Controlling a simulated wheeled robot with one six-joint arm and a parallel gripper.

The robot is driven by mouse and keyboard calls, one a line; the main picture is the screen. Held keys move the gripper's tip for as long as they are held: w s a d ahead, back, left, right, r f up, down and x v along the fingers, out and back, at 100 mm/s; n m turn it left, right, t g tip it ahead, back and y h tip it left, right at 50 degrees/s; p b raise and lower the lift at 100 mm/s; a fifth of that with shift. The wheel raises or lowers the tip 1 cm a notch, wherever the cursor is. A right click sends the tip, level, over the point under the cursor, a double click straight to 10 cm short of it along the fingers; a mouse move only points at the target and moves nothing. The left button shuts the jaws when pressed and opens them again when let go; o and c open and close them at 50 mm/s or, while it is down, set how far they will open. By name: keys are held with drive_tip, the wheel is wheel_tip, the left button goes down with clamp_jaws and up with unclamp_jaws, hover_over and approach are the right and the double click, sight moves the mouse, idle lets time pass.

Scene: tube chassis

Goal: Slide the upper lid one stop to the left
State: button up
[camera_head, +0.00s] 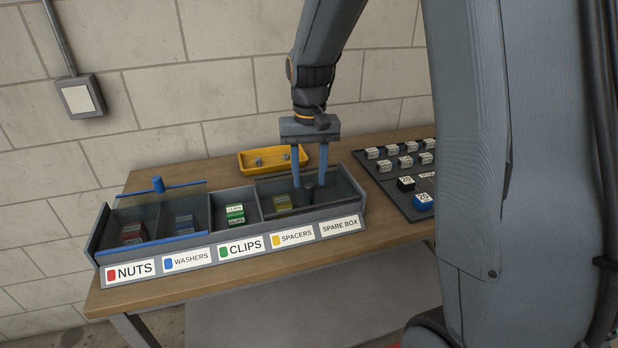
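A long grey bin (92,240) has a row of compartments labelled NUTS, WASHERS, CLIPS, SPACERS and SPARE BOX. A clear lid with blue edges (178,240) and a blue knob (158,184) covers NUTS and WASHERS. A dark see-through lid (345,190) with a dark knob (309,191) covers SPACERS and SPARE BOX. CLIPS is uncovered. I cannot tell which lid runs higher. My gripper (310,184) points down over the dark lid. Its two blue fingers are apart, one on each side of the dark knob, with visible gaps; contact is not clear.
A yellow tray (246,168) with small metal parts stands behind the bin. A dark board (390,190) with several labelled blocks lies to the right. The wooden table's (150,290) front strip is clear. A wall stands behind.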

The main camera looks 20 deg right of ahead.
drive_tip(key=shift+f, duration=1.15)
clamp_jaws()
drive_tip(key=shift+a, duration=0.1)
